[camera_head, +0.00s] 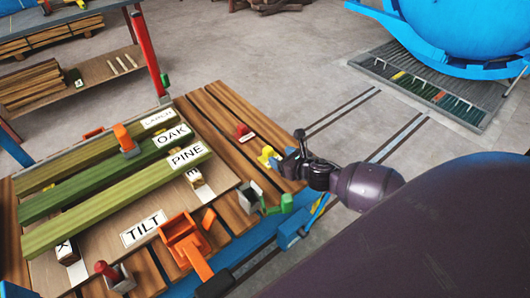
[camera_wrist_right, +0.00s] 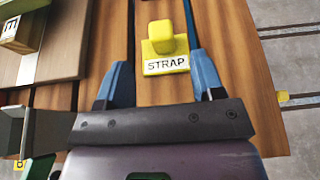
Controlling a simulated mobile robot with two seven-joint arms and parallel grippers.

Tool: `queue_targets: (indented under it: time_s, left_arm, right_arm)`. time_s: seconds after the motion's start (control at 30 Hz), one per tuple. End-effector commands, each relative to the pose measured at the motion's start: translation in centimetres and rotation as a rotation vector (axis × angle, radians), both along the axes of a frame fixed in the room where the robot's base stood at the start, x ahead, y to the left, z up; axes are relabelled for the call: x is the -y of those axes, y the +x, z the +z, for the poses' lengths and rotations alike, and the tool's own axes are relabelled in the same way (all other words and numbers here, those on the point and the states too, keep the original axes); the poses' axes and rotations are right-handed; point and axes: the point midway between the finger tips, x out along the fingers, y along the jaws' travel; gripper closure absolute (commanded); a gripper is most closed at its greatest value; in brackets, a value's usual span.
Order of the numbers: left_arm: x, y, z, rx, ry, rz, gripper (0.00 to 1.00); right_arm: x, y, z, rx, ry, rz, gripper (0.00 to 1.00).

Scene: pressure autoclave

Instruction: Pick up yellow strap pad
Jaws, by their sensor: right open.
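The yellow strap pad (camera_head: 265,155) sits on the wooden slatted table near its right edge. In the right wrist view the strap pad (camera_wrist_right: 163,48) is a flat yellow base with a raised yellow block and a white label reading STRAP. My right gripper (camera_head: 291,160) is beside the pad, on its right in the head view. In the right wrist view its two blue fingers are spread apart, with the pad between and slightly ahead of their tips (camera_wrist_right: 160,62). Nothing is held. My left gripper is not in view.
A red knob (camera_head: 243,132) stands beyond the pad. A green-and-grey fixture (camera_head: 262,200) and an orange tray-like part (camera_head: 185,238) are nearer. Green planks labelled OAK and PINE (camera_head: 130,190) lie to the left. Open floor (camera_head: 330,80) lies beyond the table's right edge.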

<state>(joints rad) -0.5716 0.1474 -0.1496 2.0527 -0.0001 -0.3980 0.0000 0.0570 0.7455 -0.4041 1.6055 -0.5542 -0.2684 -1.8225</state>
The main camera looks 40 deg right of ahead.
Motion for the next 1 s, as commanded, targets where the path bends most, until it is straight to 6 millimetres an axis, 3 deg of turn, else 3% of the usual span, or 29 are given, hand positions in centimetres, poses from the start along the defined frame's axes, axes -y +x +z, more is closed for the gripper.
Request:
queue_targets:
  time_s: [0.17,0.47,0.77,1.0]
  left_arm:
    - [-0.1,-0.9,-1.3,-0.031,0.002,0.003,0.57]
    - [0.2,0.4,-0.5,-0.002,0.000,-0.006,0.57]
    - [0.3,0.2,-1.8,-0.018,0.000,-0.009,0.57]
    - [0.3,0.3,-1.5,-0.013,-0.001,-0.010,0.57]
  right_arm:
    - [-0.2,2.4,-1.3,-0.003,0.000,-0.001,0.38]
    - [-0.4,4.4,-1.8,0.000,0.002,0.000,0.38]
    - [-0.5,7.9,-3.2,-0.003,0.002,-0.001,0.38]
    - [-0.6,8.9,-3.3,-0.001,0.002,0.000,0.38]
